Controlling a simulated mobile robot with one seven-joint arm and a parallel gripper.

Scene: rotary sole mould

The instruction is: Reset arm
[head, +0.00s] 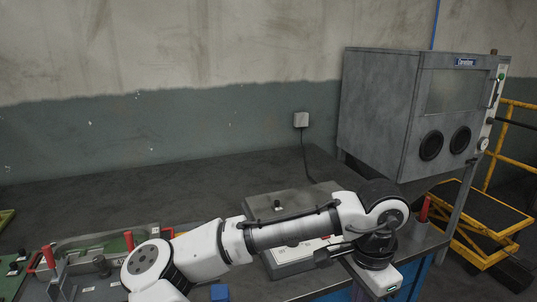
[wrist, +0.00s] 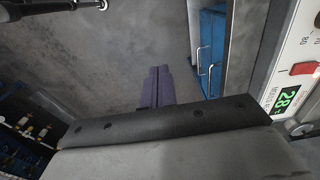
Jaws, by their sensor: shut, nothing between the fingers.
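My gripper (wrist: 158,86) shows in the wrist view as two dark purple-grey fingers pressed side by side. They are shut with nothing between them. In the head view my white and dark grey arm reaches from the lower left to the right, over the right part of the bench. The fingers cannot be made out in the head view. The panel (wrist: 290,90) is at the right edge of the wrist view, with a red switch and a green readout.
The dark bench (head: 140,192) is clear towards the wall. A green-and-grey fixture with red handles (head: 48,257) is at left. A blue block (head: 219,292) lies near the front. A grey cabinet (head: 378,105) and yellow railing (head: 497,150) stand at right. Blue drawers (wrist: 210,50) show below.

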